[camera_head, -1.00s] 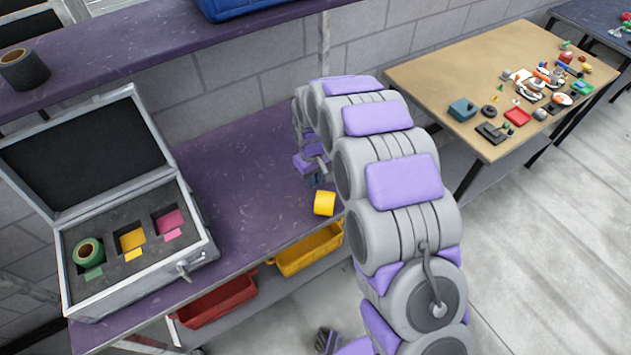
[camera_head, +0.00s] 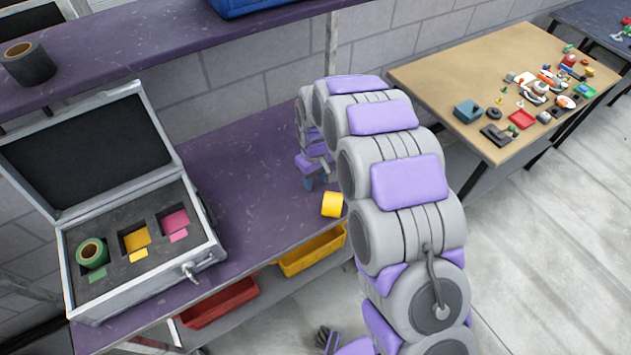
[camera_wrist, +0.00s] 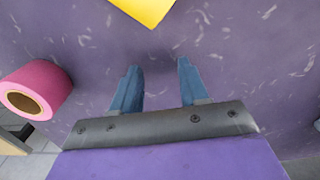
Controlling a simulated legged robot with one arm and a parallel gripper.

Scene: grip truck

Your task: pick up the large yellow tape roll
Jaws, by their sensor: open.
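The yellow tape roll (camera_head: 332,204) lies on the purple workbench (camera_head: 245,190) near its front right edge, beside my arm. In the wrist view part of the yellow roll (camera_wrist: 146,8) shows at the top edge, cut off by the frame. My gripper (camera_wrist: 157,82) is open, with two blue fingers spread apart and only bench surface between them. The roll lies beyond the fingertips and is not touched. In the head view my gripper (camera_head: 317,180) is above the bench just behind the roll, partly hidden by my arm.
A pink tape roll (camera_wrist: 35,89) lies left of the fingers in the wrist view. An open case (camera_head: 150,283) with a green roll (camera_head: 92,253) stands on the bench's left. Yellow (camera_head: 313,250) and red (camera_head: 220,304) bins sit below. A cluttered tan table (camera_head: 440,75) stands right.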

